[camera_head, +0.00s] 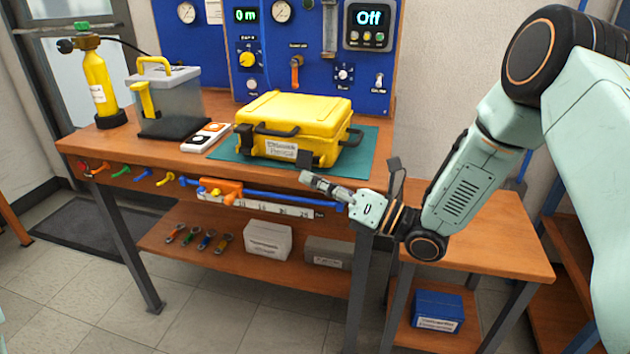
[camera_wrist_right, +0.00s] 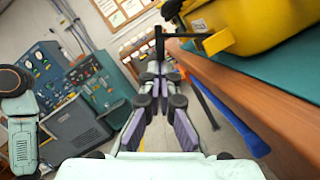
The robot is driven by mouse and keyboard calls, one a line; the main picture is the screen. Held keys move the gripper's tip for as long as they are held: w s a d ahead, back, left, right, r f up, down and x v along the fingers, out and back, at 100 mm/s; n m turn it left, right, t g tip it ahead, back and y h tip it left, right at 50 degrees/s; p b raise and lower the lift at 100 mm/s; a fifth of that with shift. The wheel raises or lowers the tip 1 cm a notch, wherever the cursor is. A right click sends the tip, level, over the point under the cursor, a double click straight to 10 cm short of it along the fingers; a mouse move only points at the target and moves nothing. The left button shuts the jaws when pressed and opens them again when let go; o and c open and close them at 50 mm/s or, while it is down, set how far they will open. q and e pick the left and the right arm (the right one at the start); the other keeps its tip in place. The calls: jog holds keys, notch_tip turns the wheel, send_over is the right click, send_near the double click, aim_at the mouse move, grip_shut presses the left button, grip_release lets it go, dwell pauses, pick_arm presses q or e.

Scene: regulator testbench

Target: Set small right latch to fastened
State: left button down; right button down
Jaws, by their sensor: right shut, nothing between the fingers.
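The yellow case (camera_head: 300,122) sits closed on a teal mat (camera_head: 228,150) on the workbench, its front handle and label facing the bench edge. A small dark latch (camera_head: 304,159) shows at the right part of its front; its exact setting is too small to tell. In the right wrist view a yellow flap (camera_wrist_right: 217,42) sticks out from the case (camera_wrist_right: 255,22). My right gripper (camera_head: 308,178) is shut and empty, just in front of and below the latch, near the bench edge; whether it touches is unclear. Its fingers (camera_wrist_right: 156,72) also show in the wrist view. My left gripper is out of view.
The wooden bench (camera_head: 130,150) has coloured hooks and a blue bar (camera_head: 290,197) along its front edge. A white remote-like box (camera_head: 206,137) lies left of the case. A blue gauge panel (camera_head: 215,55) stands behind. A lower side table (camera_head: 490,235) is at right.

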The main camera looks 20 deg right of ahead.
aim_at(306, 152)
jog(key=shift+r+m+p, duration=0.3)
jog(key=shift+m+p, duration=0.05)
jog(key=shift+m, duration=0.15)
jog(key=r+m+h+p, duration=0.1)
jog(key=m+p, duration=0.1)
jog(key=m, duration=0.1)
jog(key=r+m+h+p, duration=0.1)
jog(key=m+p, duration=0.2)
jog(key=w+d+r+m+p, duration=0.1)
jog(key=r+m+p, duration=0.1)
jog(key=m+p, duration=0.1)
jog(key=shift+w+h, duration=0.1)
jog(key=shift+h, duration=0.3)
jog(key=shift+a+f, duration=0.1)
